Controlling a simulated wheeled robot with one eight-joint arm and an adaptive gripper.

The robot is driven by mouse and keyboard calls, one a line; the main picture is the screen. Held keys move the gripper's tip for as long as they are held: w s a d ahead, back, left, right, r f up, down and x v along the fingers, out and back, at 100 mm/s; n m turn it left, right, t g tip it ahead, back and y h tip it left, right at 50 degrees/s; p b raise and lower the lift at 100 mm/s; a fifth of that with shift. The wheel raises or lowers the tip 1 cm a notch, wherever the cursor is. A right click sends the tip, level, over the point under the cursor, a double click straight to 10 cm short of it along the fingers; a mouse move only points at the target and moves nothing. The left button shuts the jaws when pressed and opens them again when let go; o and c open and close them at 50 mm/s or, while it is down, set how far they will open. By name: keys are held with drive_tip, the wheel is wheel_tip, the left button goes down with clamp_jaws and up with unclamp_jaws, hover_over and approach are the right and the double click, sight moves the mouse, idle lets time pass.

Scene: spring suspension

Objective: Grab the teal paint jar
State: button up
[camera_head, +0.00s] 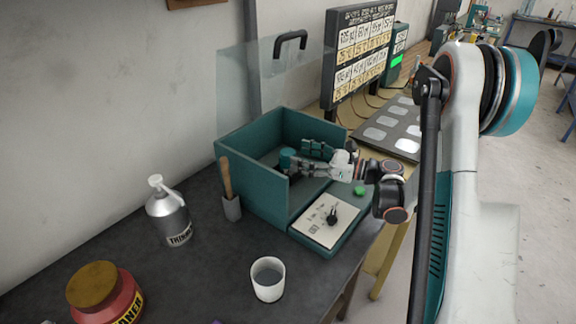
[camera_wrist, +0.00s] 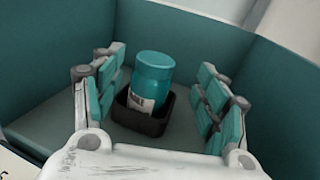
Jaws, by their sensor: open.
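The teal paint jar (camera_wrist: 152,80) stands upright, with a pale label, in a small black holder (camera_wrist: 140,120) inside a teal open-topped box. In the head view the jar (camera_head: 287,158) shows as a small teal shape within the box, partly covered by my gripper. My gripper (camera_wrist: 160,92) is open in the wrist view, one finger on each side of the jar, with gaps visible on both sides. In the head view my gripper (camera_head: 304,160) reaches into the box from the right, over its low front edge.
The teal box (camera_head: 252,185) has walls around the jar and a front panel with a knob (camera_head: 332,215). A clear raised lid (camera_head: 235,90) stands behind. A brush (camera_head: 228,180), thinner bottle (camera_head: 168,215), white cup (camera_head: 267,280) and red can (camera_head: 110,300) stand on the dark bench.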

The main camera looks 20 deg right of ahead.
sight(287, 155)
drive_tip(key=x, duration=0.1)
drive_tip(key=b+x, duration=0.1)
drive_tip(key=x, duration=0.2)
drive_tip(key=shift+s+a+f+b, duration=0.15)
drive_tip(key=shift+a+f+b, duration=0.15)
drive_tip(key=shift+b, duration=0.1)
drive_tip(key=shift+w+a+r, duration=0.1)
drive_tip(key=shift+w+a, duration=0.2)
drive_tip(key=shift+a, duration=0.05)
drive_tip(key=shift+c, duration=0.4)
drive_tip(key=c, duration=1.4)
